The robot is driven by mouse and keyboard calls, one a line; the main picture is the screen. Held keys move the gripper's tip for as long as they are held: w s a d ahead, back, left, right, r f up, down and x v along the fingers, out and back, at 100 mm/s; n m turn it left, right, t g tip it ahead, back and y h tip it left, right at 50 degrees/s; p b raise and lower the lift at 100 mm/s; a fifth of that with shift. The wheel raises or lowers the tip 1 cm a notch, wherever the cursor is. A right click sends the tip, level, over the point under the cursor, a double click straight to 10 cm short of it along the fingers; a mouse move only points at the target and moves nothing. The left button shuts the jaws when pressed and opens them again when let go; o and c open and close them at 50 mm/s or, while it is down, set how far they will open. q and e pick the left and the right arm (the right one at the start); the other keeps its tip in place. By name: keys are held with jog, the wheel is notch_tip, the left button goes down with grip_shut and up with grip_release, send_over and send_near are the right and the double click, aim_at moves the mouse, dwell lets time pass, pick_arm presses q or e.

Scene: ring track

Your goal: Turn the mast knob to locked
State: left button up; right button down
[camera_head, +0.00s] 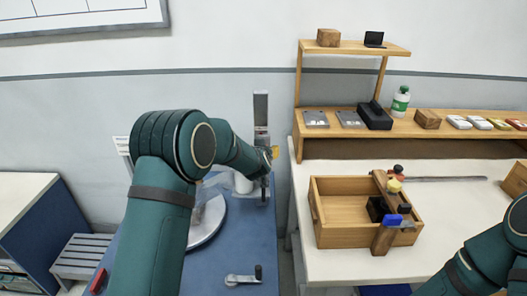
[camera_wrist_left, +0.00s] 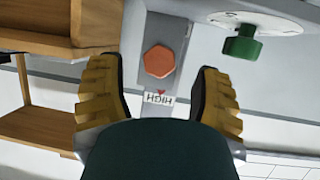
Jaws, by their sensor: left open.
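The grey mast (camera_head: 260,106) stands upright at the back of the blue bench, near its right end. In the left wrist view, an orange hexagonal knob (camera_wrist_left: 158,62) sits on the mast's face. Beside it are a small red triangle and a label (camera_wrist_left: 158,98) reading HIGH, upside down in this view. No locked mark is readable. My left gripper (camera_head: 266,156) is at the mast in the head view; in the wrist view its yellow-padded fingers (camera_wrist_left: 157,72) are open on either side of the knob, apart from it. My right gripper is out of view; only its arm shows at lower right.
A green knob (camera_wrist_left: 242,44) is near a pale rounded part in the wrist view. A white disc (camera_head: 205,228) and a crank handle (camera_head: 243,277) are on the blue bench (camera_head: 240,245). A wooden shelf (camera_head: 345,46) and tool crate (camera_head: 345,237) stand to the right.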

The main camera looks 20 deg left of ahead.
pick_arm(q)
jog(key=shift+x, duration=1.75)
jog(key=shift+s, duration=0.1)
